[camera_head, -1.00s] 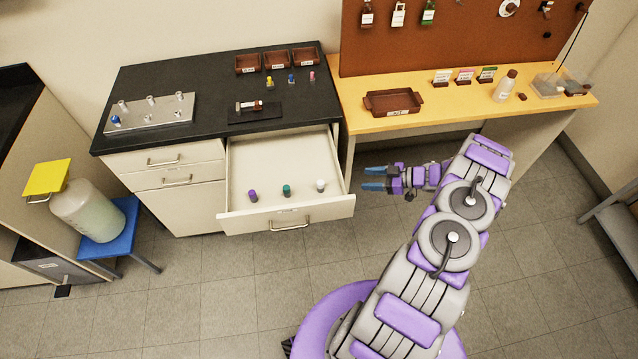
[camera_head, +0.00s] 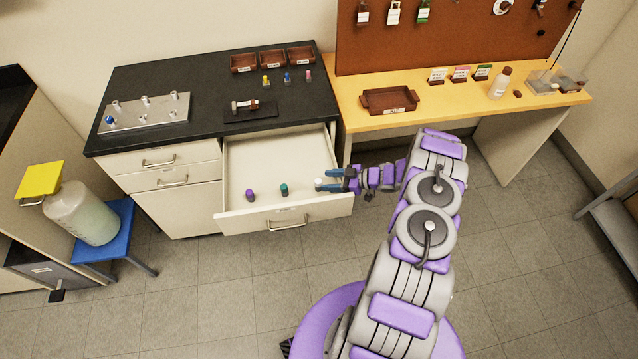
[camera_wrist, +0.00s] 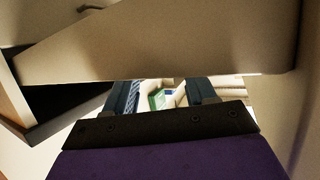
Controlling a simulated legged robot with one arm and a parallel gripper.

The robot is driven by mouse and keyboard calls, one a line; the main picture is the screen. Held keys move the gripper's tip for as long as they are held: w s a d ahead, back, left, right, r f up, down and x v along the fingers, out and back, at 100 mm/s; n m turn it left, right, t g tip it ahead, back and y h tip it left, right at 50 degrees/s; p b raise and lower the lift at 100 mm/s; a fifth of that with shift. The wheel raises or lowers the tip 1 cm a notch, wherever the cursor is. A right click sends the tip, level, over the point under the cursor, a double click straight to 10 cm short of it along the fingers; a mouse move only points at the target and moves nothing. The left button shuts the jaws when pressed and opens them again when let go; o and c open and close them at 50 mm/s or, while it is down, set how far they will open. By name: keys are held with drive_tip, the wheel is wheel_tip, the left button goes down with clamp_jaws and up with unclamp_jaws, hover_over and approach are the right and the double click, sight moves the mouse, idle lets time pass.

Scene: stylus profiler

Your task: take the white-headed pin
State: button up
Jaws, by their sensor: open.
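The white-headed pin (camera_head: 318,183) stands in the open drawer (camera_head: 262,175), near its right side. My gripper (camera_head: 331,180) is open, its two blue fingers pointing left at the drawer's right edge. The fingertips are right at the pin; I cannot tell whether the pin is between them or just beyond. In the wrist view the two dark fingers (camera_wrist: 161,92) are apart, with a small green and white patch between them that I cannot identify for sure.
A green-headed pin (camera_head: 284,189) and a purple-headed pin (camera_head: 249,195) stand left in the same drawer. The drawer front (camera_head: 290,215) is close below my gripper. The black countertop (camera_head: 205,95) and yellow table (camera_head: 455,107) lie behind.

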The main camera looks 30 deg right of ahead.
sight(318, 181)
drive_tip(key=x, duration=0.4)
drive_tip(key=shift+s+a+r, duration=0.2)
drive_tip(key=shift+a, duration=0.05)
drive_tip(key=shift+w+a+f+b, duration=0.15)
drive_tip(key=shift+w+a+b, duration=0.05)
drive_tip(key=shift+w+b, duration=0.1)
drive_tip(key=shift+d, duration=0.1)
clamp_jaws()
